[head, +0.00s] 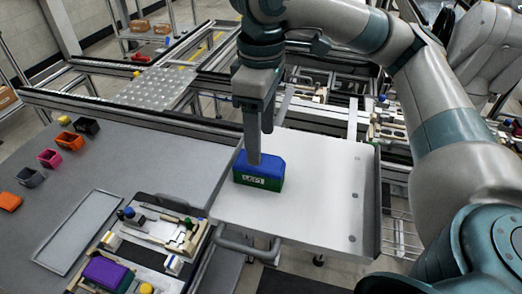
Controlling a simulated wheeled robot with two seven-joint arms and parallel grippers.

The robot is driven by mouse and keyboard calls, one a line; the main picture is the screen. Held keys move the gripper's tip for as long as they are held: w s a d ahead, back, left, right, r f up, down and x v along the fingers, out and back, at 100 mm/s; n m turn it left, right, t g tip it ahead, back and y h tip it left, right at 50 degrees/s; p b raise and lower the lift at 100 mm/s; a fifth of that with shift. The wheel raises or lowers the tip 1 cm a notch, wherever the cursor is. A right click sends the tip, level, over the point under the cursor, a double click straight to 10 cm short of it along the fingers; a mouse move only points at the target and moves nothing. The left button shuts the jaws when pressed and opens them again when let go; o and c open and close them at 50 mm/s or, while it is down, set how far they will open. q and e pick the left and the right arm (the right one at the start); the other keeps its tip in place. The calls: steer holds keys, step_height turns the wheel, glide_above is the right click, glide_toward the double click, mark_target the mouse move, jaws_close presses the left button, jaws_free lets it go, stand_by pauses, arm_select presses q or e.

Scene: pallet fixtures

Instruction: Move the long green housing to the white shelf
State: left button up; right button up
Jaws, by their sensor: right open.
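A long box-shaped housing (262,181), green below with a blue top and a white-lettered label on its side, rests on the left part of the white shelf (318,205). My right gripper (259,155) points down from above at the housing, its near finger overlapping the blue top in the picture. Its jaws are open; the far finger's tip is partly hidden, so I cannot tell whether either finger touches the housing. My left gripper is not in view.
A grey table (130,165) at left carries small coloured bins, an empty grey tray (78,232) and a fixture pallet (150,235) with a purple block (104,272). Metal conveyor rails run behind. The shelf's right part is clear, with a raised right edge.

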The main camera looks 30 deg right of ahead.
step_height(320, 180, up, 6)
steer(key=shift+f, duration=0.1)
steer(key=shift+a, duration=0.1)
stand_by(1.8)
